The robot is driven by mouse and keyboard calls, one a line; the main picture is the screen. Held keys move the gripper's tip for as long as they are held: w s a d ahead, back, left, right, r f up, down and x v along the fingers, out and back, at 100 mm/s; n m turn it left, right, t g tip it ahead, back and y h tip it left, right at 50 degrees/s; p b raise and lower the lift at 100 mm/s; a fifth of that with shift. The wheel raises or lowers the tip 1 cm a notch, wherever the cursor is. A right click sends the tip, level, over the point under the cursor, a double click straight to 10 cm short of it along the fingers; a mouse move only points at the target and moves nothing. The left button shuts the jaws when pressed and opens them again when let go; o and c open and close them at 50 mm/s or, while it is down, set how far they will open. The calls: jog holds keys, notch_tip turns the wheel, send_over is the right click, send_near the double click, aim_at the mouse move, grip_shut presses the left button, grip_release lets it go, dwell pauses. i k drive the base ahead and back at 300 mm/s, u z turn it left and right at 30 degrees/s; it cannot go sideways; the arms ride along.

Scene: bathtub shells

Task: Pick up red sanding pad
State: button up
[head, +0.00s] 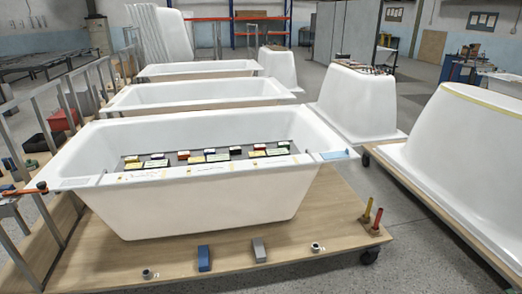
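Several small pads or blocks in different colours lie in a row on a dark strip (232,155) inside the nearest white bathtub shell (200,200). Red-sided ones show near the middle of the row (183,155) and toward its right (259,147); another reddish one seems to lie at the left end (131,158). They are too small to tell which is a sanding pad. Blue, yellow and dark pieces sit among them. My gripper is not in view.
The shell stands on a wooden wheeled platform (200,258) holding a blue block (204,258), a grey block (259,250) and upright red and yellow handles. Metal railing borders the left. More shells stand behind and right. Grey floor is open at back right.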

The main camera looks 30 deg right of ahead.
aim_at(260, 147)
jog(key=z, duration=0.05)
jog(key=i, duration=1)
jog(key=u, duration=0.05)
